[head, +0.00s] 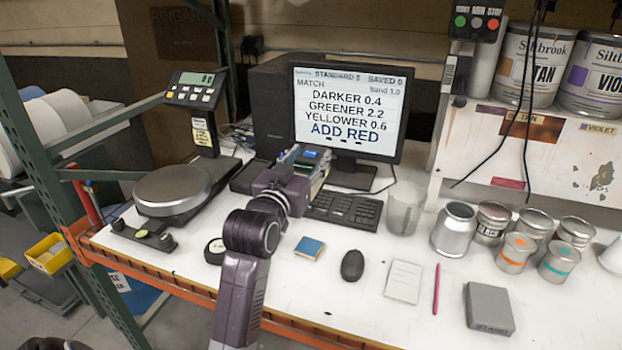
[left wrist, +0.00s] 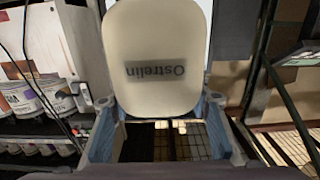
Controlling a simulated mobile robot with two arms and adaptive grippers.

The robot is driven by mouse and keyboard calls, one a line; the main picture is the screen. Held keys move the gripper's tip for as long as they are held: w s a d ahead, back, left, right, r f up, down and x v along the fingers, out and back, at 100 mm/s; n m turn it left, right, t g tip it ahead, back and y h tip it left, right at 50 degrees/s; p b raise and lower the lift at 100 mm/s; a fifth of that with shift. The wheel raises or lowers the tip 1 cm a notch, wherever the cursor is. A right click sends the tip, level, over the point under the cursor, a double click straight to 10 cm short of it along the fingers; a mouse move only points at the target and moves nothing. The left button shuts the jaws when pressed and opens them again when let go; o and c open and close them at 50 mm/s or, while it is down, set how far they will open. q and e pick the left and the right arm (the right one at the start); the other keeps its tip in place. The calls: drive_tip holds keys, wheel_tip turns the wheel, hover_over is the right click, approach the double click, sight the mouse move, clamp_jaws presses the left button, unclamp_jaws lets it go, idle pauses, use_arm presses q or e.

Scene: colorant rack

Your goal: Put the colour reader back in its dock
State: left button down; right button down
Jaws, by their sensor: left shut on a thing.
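My left gripper (head: 306,160) is shut on the colour reader, above the far left end of the keyboard and in front of the monitor. In the left wrist view the colour reader (left wrist: 153,45) is a cream, rounded body with an upside-down "Ostrelin" label, between the two blue-grey fingers (left wrist: 158,120). In the head view the gripper mostly hides it. A low black block (head: 247,177) lies just left of the gripper, partly hidden; I cannot tell whether it is the dock. My right gripper is not in view.
A scale (head: 173,190) stands left, the monitor (head: 348,110) behind. The keyboard (head: 345,209), a clear beaker (head: 405,207) and several cans (head: 494,222) stand right.

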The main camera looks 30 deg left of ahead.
use_arm(q)
drive_tip(key=shift+r, duration=0.85)
drive_tip(key=s+d+f+m+h, duration=0.25)
drive_tip(key=s+d+f, duration=0.35)
drive_tip(key=d+f, duration=0.4)
drive_tip(key=s+d+f+h, duration=0.1)
drive_tip(key=s+d+f, duration=0.2)
drive_tip(key=s, duration=0.6)
drive_tip(key=s+d+f+h, duration=0.1)
drive_tip(key=s+d+f, duration=0.3)
drive_tip(key=s, duration=0.5)
drive_tip(key=shift+d+t, duration=0.3)
drive_tip(key=shift+d, duration=0.6)
